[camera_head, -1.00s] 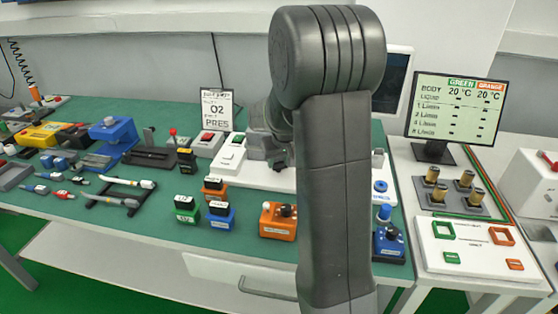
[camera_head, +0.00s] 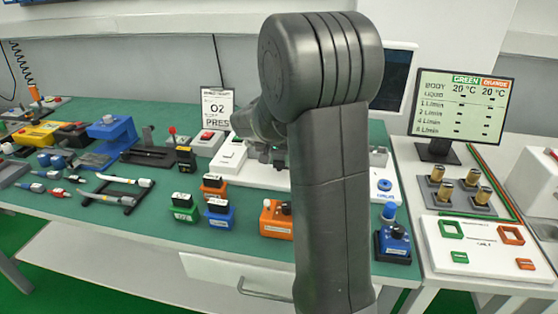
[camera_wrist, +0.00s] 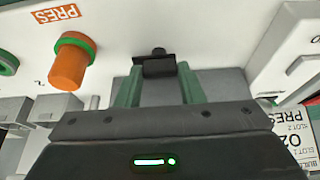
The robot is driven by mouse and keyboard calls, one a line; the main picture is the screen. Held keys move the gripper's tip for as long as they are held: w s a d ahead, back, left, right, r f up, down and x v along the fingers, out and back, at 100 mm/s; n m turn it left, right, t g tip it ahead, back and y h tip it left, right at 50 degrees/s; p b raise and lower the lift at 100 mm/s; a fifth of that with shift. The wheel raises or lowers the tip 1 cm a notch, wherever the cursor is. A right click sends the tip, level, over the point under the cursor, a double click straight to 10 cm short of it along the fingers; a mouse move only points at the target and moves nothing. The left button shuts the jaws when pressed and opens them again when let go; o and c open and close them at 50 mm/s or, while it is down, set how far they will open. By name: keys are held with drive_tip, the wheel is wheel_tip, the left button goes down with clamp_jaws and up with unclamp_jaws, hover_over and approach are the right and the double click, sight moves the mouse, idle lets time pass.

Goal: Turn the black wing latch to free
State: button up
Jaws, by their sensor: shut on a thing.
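The black wing latch (camera_wrist: 158,67) shows in the wrist view as a small dark piece with a knob at its far end, in front of a pale panel. My gripper (camera_wrist: 162,80) has its two green fingers on either side of it, shut on it. The latch's turn angle is hard to read, as the fingers cover its sides. In the head view my arm hides the latch and the fingertips.
In the wrist view an orange knob with a green ring (camera_wrist: 73,61) stands left of the latch. An O2 PRES sign (camera_head: 217,106) stands beside my arm. Small orange (camera_head: 277,219), green and blue blocks stand on the green bench top (camera_head: 150,215).

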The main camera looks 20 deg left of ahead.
idle(0.3)
drive_tip(key=o, duration=0.7)
drive_tip(key=p+v, duration=0.1)
drive_tip(key=v, duration=1.3)
drive_tip(key=shift+s+f, duration=0.1)
drive_tip(key=shift+f, duration=0.05)
drive_tip(key=b+x, duration=0.1)
drive_tip(key=x, duration=1.3)
